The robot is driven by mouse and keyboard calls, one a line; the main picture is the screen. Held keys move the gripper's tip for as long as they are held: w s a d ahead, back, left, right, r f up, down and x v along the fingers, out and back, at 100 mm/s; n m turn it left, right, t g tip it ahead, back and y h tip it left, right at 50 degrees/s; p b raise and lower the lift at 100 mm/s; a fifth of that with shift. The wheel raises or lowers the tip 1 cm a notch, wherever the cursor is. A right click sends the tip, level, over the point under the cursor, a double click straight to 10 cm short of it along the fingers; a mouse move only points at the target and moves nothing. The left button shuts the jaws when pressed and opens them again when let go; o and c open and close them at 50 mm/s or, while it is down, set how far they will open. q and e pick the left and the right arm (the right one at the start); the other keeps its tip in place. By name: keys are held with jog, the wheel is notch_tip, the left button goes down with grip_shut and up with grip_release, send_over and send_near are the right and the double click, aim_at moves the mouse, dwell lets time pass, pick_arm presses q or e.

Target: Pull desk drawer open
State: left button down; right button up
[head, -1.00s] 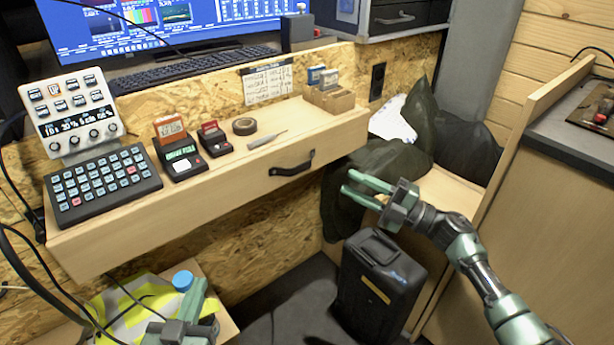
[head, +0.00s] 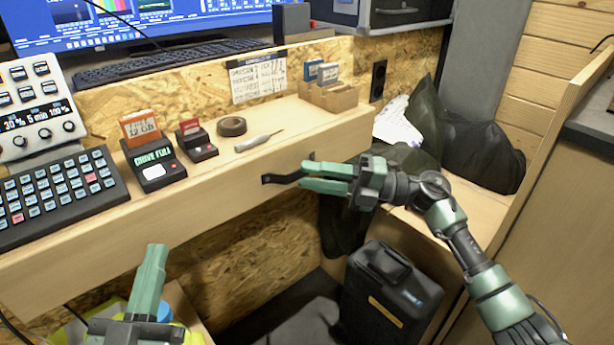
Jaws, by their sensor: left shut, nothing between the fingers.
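The desk drawer (head: 225,195) is a long light-wood front below the desk top, with a black bar handle (head: 277,179) towards its right end. It looks flush, though a slight opening would be hard to see. My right gripper (head: 306,177) is at the right half of the handle. Its two green fingers are a little apart, one above the other, and the bar runs in towards the gap between them. They hide part of the handle, and I cannot tell whether they press on it. My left gripper (head: 154,255) is shut and empty, low in front of the drawer at the left.
On the desk top stand a keypad (head: 60,195), a card reader (head: 152,165), a tape roll (head: 232,126), a screwdriver (head: 258,141) and a small wooden card box (head: 330,95). A black case (head: 390,295) stands on the floor below my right arm. A dark bag (head: 480,150) lies at the right.

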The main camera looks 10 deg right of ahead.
jog(key=shift+x, duration=0.8)
grip_shut()
dwell(0.9)
